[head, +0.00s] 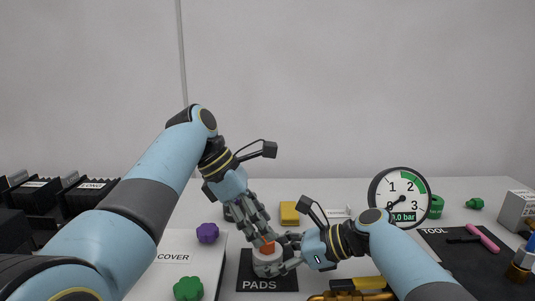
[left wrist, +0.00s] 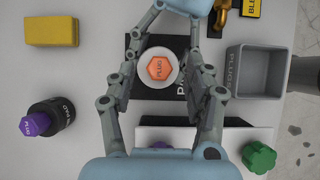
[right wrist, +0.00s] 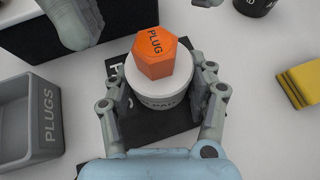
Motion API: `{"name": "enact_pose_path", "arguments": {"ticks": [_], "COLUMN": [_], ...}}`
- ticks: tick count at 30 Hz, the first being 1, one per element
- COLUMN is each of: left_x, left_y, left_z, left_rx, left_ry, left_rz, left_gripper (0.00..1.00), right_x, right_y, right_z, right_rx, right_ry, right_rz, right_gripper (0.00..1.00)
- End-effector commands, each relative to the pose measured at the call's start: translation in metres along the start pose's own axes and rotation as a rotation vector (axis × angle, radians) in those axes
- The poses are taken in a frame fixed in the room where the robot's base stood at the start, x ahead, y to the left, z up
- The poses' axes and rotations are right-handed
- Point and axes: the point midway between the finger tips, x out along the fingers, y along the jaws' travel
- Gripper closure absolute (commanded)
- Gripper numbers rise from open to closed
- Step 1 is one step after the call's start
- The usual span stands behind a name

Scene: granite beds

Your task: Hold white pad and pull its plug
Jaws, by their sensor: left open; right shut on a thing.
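The white pad (right wrist: 165,101) is a round white body standing on the black PADS mat (head: 262,285). Its orange plug (right wrist: 157,53), a faceted cap lettered PLUG, sits on its top. My right gripper (right wrist: 163,108) is shut around the sides of the white pad. My left gripper (head: 262,237) is open above the pad, its fingers pointing down. In the left wrist view the orange plug (left wrist: 159,69) lies between the spread left fingers (left wrist: 166,85), apart from both. In the head view the fingers partly hide pad and plug.
A grey PLUGS bin (left wrist: 261,86) stands beside the mat. A black pad with a purple plug (left wrist: 36,124) and a yellow block (left wrist: 52,32) stand nearby. A dial gauge (head: 399,196) stands at right.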

Motion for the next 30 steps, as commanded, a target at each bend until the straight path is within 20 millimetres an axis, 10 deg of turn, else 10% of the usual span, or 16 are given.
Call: {"name": "enact_pose_path", "arguments": {"ticks": [30], "left_x": [0.028], "left_y": [0.000], "left_z": [-0.012], "left_rx": [0.000], "left_ry": [0.000], "left_rz": [0.000], "left_gripper": [0.47], "right_x": [0.000], "right_y": [0.001], "right_z": [-0.002], "right_rx": [0.002], "right_ry": [0.002], "right_rz": [0.002], "right_gripper": [0.83]}}
